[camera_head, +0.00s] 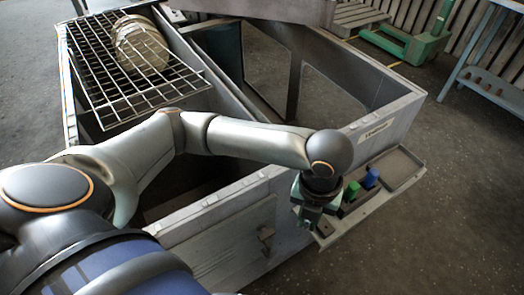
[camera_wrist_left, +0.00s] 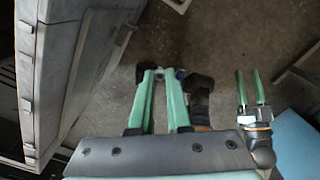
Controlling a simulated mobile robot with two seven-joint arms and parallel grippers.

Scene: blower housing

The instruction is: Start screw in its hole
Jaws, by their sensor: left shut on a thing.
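My left gripper (camera_head: 312,205) is in front of the housing's corner, pointing down beside the small-parts tray. In the left wrist view its two green fingers (camera_wrist_left: 160,75) are close together at the tips. A small pale thing shows between the tips, too small to make out clearly; it seems to be the screw. The blower housing (camera_head: 220,208) is a large grey open-topped box; its wall also shows at the left of the wrist view (camera_wrist_left: 58,75). I cannot make out the screw hole. My right gripper (camera_wrist_left: 250,88) shows with its green fingers apart and nothing visible between them.
The tray (camera_head: 405,168) on the housing's outer side bears a green piece (camera_head: 351,190) and a blue piece (camera_head: 370,178). A wire grid (camera_head: 95,75) with a beige rounded thing (camera_head: 140,45) lies across the housing. A bench (camera_head: 490,85) stands right. Floor in front is clear.

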